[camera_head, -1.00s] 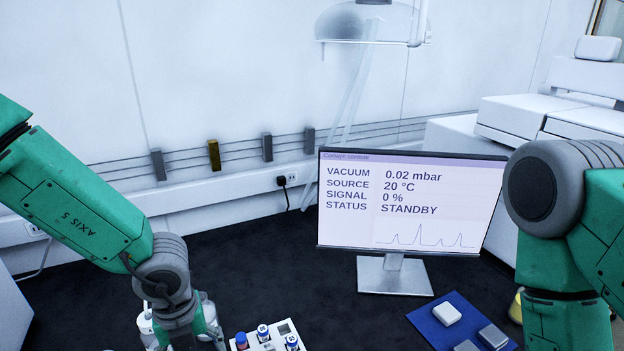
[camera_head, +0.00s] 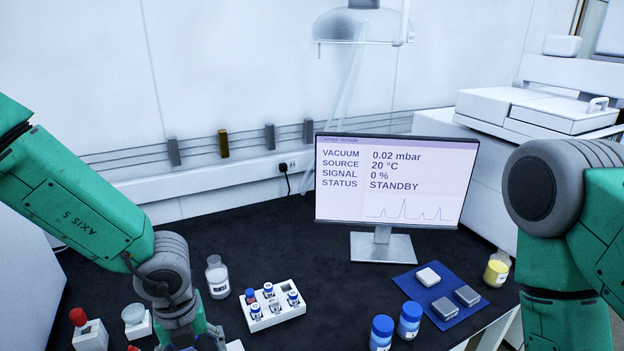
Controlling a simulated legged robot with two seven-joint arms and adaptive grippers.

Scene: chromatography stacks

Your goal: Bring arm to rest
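My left arm (camera_head: 75,200) comes in from the left, and its wrist (camera_head: 165,275) points down over the left part of the dark bench. Its gripper is at or below the bottom edge of the head view, and the fingers do not show clearly. My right arm (camera_head: 560,230) is at the right edge, bent at a grey joint with its lower link hanging down. Its gripper is out of the picture.
Right of my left wrist stand a bottle (camera_head: 217,276) and a white vial rack (camera_head: 284,312). Blue-capped jars (camera_head: 409,319), a blue mat (camera_head: 415,289) with blocks, a yellow jar (camera_head: 497,268) and a monitor (camera_head: 395,180) stand farther right. A red-topped item (camera_head: 88,330) is at the lower left.

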